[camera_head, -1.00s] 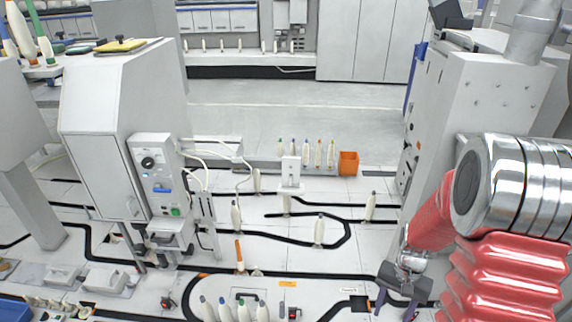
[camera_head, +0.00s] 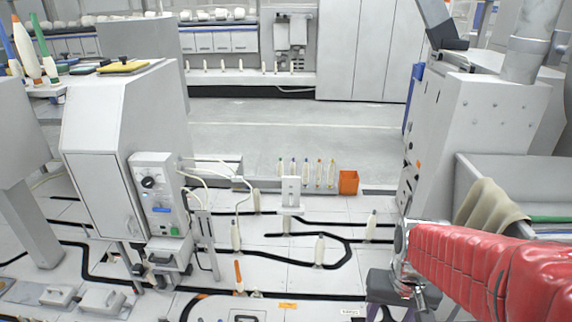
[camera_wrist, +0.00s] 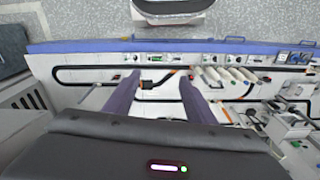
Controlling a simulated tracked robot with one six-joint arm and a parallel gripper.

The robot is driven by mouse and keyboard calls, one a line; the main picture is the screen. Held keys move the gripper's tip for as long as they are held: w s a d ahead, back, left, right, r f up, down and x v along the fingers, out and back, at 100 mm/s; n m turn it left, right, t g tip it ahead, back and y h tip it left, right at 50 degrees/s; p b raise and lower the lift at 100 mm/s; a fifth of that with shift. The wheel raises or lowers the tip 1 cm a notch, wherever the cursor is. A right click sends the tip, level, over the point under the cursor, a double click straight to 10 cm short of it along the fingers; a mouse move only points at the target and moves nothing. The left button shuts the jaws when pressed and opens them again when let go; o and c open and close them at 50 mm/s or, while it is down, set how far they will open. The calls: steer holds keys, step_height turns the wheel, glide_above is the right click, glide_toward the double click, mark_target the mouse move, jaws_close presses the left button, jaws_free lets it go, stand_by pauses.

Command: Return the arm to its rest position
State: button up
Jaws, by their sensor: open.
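My gripper (camera_head: 380,312) is at the lower right of the head view, below the end of my red-sleeved arm. The bottom picture edge cuts off its fingertips. In the wrist view, its two purple fingers (camera_wrist: 160,92) stand apart with nothing held between them. They are over the white board with black tracks (camera_wrist: 85,75). The red arm reaches in from the right edge of the head view.
Bobbins stand along the tracks, one orange-tipped (camera_head: 239,275) and one pale (camera_head: 319,250). An orange bin (camera_head: 348,182) stands behind them. A white machine (camera_head: 105,150) is at left and a grey cabinet (camera_head: 480,120) at right. Pale bobbins (camera_wrist: 228,75) lie right of the fingers.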

steer(key=s+a+r+n+t, duration=0.1)
steer(key=s+a+r+t, duration=0.1)
steer(key=r, duration=0.4)
steer(key=s+a+r+n+t, duration=0.1)
steer(key=s+a+r+t, duration=0.2)
steer(key=r, duration=0.3)
steer(key=shift+a+r, duration=0.35)
steer(key=shift+a, duration=0.05)
steer(key=shift+w, duration=0.1)
steer(key=shift+c, duration=0.5)
stand_by(0.4)
